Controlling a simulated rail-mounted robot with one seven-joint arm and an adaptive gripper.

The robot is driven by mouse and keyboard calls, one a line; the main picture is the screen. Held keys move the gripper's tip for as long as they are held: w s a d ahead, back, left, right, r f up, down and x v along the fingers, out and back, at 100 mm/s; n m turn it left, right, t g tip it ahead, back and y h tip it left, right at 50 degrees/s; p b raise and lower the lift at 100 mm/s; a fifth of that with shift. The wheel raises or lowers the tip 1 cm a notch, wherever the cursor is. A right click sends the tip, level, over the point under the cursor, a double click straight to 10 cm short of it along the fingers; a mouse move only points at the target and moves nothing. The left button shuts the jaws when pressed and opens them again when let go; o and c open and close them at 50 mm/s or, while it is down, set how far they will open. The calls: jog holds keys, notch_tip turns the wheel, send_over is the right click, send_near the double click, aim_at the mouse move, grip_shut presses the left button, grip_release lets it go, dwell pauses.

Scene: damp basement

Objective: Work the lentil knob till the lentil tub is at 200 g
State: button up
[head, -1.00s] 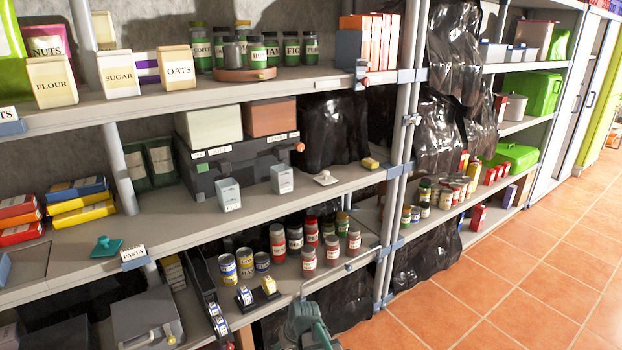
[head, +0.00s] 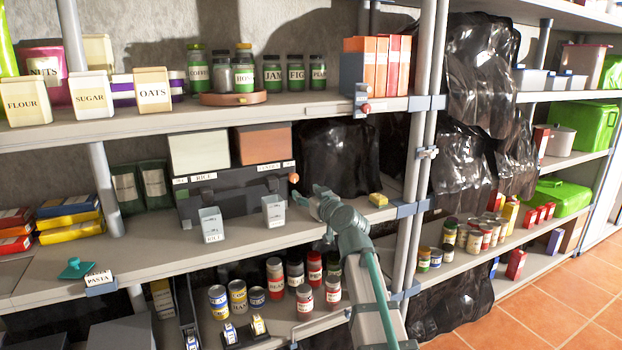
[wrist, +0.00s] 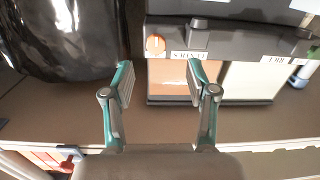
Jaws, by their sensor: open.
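The dark dispenser (head: 230,197) stands on the middle shelf with a cream hopper (head: 198,152) and a brown hopper (head: 263,145). The orange knob (head: 294,178) is at its right end; in the wrist view the knob (wrist: 155,44) sits beside the LENTILS label (wrist: 189,54). A pale tub (head: 274,210) stands before the brown hopper's side, its reading too small to tell. The rice tub (head: 211,224) stands to its left. My gripper (head: 316,201) is open and empty, right of the lentil tub and apart from the knob. The wrist view shows its spread fingers (wrist: 160,85).
A black plastic sheet (head: 340,155) hangs behind my gripper. A yellow block (head: 378,199) lies on the shelf to the right, near the grey upright (head: 412,170). Cans and jars (head: 276,277) stand on the shelf below. The upper shelf (head: 290,108) runs above the dispenser.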

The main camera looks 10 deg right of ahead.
aim_at(294, 178)
jog(key=shift+n+t, duration=0.4)
jog(key=shift+n, duration=0.1)
jog(key=x, duration=0.3)
jog(key=p+x, duration=0.1)
jog(key=x, duration=0.7)
jog(key=shift+d+r+p, duration=0.25)
jog(key=shift+r+p, duration=0.1)
jog(key=shift+r, duration=0.05)
jog(key=shift+c, duration=0.4)
grip_shut()
